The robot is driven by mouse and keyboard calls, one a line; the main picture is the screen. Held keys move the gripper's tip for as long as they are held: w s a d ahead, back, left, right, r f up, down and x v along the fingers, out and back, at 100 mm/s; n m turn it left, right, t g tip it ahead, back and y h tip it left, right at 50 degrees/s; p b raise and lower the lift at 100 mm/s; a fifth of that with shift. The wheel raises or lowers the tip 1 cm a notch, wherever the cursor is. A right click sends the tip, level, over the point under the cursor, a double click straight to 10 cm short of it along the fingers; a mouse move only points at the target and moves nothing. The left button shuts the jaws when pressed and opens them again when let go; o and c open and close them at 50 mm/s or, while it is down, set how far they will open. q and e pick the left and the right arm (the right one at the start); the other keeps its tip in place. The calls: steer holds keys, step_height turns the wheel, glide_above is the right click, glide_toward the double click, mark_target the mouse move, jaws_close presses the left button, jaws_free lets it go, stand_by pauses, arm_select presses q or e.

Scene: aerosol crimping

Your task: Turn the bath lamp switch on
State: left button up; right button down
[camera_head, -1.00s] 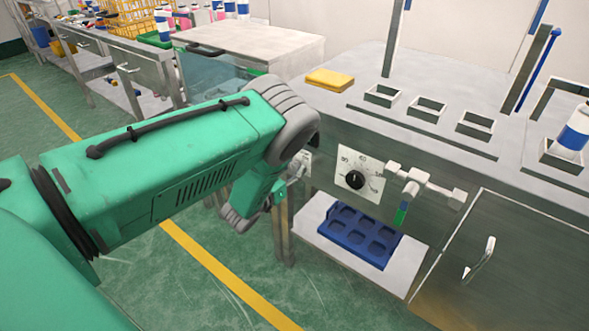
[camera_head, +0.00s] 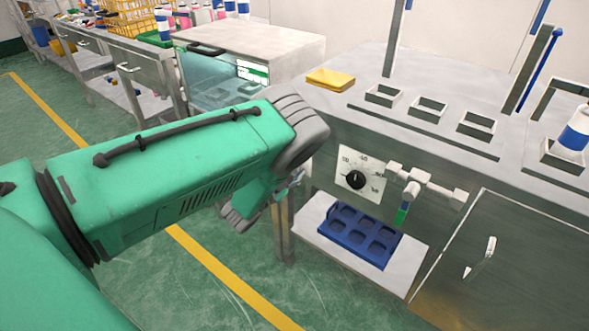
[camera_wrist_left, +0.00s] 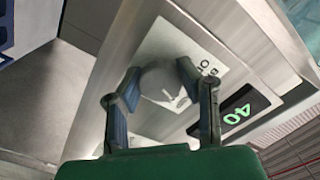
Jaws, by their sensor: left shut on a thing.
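The round pale switch knob (camera_wrist_left: 162,86) sits on a white marked plate (camera_wrist_left: 205,45) in the left wrist view. My left gripper (camera_wrist_left: 158,70) has one finger on each side of the knob and is shut on it. A green "40" display (camera_wrist_left: 238,113) glows beside the plate. In the head view my left arm hides the switch and the fingertips. The glass-fronted bath (camera_head: 210,85) behind the arm is lit inside, with a bright patch at its right. My right gripper is not in view.
A black dial (camera_head: 355,180) sits on the steel bench front, right of my arm. A valve fitting (camera_head: 420,180) is beside it, above a blue tray (camera_head: 358,236). A yellow block (camera_head: 330,79) lies on the bench top. Green floor lies open at left.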

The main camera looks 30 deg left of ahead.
arm_select(q)
steer(key=shift+s+f+m, duration=0.15)
steer(key=shift+m, duration=0.95)
steer(key=o, duration=1.2)
steer(key=s, duration=1.2)
steer(key=shift+a, duration=0.4)
